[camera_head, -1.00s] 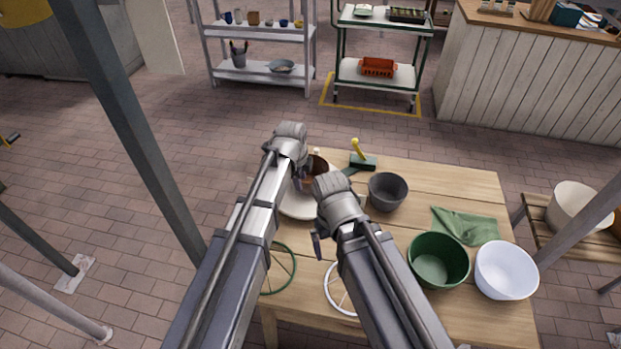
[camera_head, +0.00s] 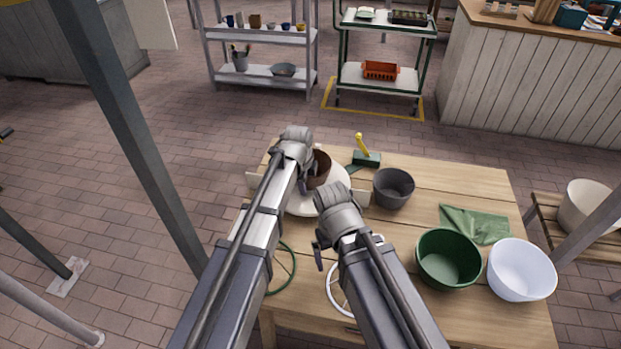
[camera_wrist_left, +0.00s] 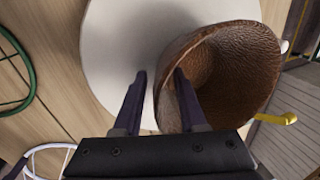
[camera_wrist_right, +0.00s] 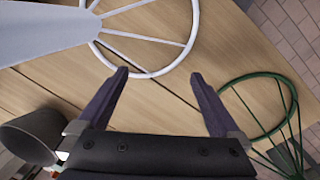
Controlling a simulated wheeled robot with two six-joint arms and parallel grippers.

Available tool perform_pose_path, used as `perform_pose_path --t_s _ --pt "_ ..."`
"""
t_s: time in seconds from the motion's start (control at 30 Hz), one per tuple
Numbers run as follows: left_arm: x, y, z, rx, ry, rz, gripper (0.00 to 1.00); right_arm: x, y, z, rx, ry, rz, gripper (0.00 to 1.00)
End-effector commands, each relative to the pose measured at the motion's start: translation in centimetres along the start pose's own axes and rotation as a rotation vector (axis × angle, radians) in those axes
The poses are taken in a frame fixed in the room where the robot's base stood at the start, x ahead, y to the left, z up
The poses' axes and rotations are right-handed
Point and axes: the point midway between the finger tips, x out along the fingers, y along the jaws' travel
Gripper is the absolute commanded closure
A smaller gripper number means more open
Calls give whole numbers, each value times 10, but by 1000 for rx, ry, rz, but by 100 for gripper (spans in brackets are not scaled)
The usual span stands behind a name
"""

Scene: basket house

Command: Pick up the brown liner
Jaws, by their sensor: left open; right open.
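The brown liner (camera_head: 320,168) is a bowl-shaped, leathery thing on a round white disc (camera_head: 333,196) at the table's back left. My left gripper (camera_head: 303,178) is at its left side and partly hides it in the head view. In the left wrist view, the liner (camera_wrist_left: 240,75) is close, and my open left gripper (camera_wrist_left: 159,73) has one finger outside its wall and one inside its rim. I cannot tell if either finger touches it. My right gripper (camera_wrist_right: 160,75) is open and empty above the table near the white spoked ring (camera_wrist_right: 150,72).
A dark grey pot (camera_head: 393,190), a yellow-handled tool (camera_head: 364,154), a green cloth (camera_head: 474,224), a green bowl (camera_head: 448,262) and a white bowl (camera_head: 521,273) stand to the right. A green spoked ring (camera_head: 284,268) lies at the front left. Bare wood (camera_head: 445,183) shows behind the cloth.

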Motion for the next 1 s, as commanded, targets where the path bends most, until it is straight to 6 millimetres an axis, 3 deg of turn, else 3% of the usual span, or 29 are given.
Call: perform_pose_path --t_s 0.17,0.53,1.0 --pt "-1 0 0 0 0 0 60 -1 0 0 0 0 0 0" --pt "-1 0 0 0 0 0 100 -1 0 0 0 0 0 0" --pt "-1 0 0 0 0 0 100 -1 0 0 0 0 0 0"
